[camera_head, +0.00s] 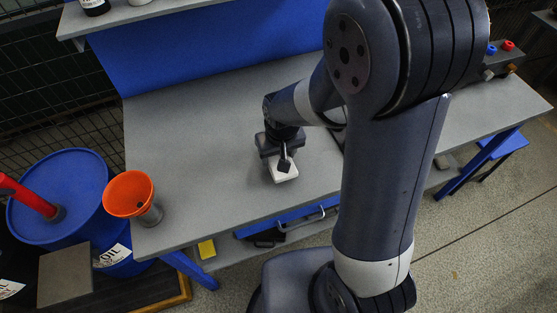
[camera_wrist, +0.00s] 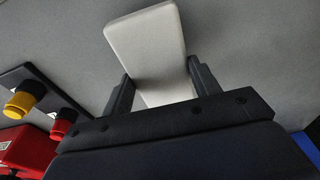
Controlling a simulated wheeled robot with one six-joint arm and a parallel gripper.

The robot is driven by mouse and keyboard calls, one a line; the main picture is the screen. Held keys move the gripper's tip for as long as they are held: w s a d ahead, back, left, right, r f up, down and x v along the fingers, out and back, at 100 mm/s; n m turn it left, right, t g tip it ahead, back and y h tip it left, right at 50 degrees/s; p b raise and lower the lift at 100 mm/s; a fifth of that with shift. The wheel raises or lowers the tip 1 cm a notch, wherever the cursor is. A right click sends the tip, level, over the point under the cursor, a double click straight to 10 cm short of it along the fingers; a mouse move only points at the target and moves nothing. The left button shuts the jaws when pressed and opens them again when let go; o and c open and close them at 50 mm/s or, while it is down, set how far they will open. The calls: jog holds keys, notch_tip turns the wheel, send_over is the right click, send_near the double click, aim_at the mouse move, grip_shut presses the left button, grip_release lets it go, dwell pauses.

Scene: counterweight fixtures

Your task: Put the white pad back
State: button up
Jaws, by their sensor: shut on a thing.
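The white pad (camera_head: 284,174) is a flat, pale block with rounded corners, at the middle of the grey bench (camera_head: 215,120). My gripper (camera_head: 283,160) is above the pad in the head view, pointing down at it. In the wrist view the pad (camera_wrist: 147,42) sits between the two dark fingers of my gripper (camera_wrist: 162,85), which are shut on its sides. Its near end is hidden by the gripper body. I cannot tell whether the pad touches the bench top.
An orange funnel (camera_head: 129,193) stands at the bench's left front corner, near a blue drum (camera_head: 62,180). A dark plate with a yellow knob (camera_wrist: 20,104) and a red box (camera_wrist: 24,150) lie left in the wrist view.

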jog(key=shift+f, duration=1.8)
jog(key=shift+f, duration=0.15)
jog(key=o, duration=0.9)
jog(key=shift+o, duration=0.2)
jog(key=shift+r, duration=0.5)
jog(key=r, duration=0.3)
jog(key=s+r, duration=0.1)
jog(key=r, duration=0.7)
jog(key=shift+s+d+r, duration=0.1)
jog(key=shift+s+d, duration=0.15)
jog(key=shift+s, duration=0.15)
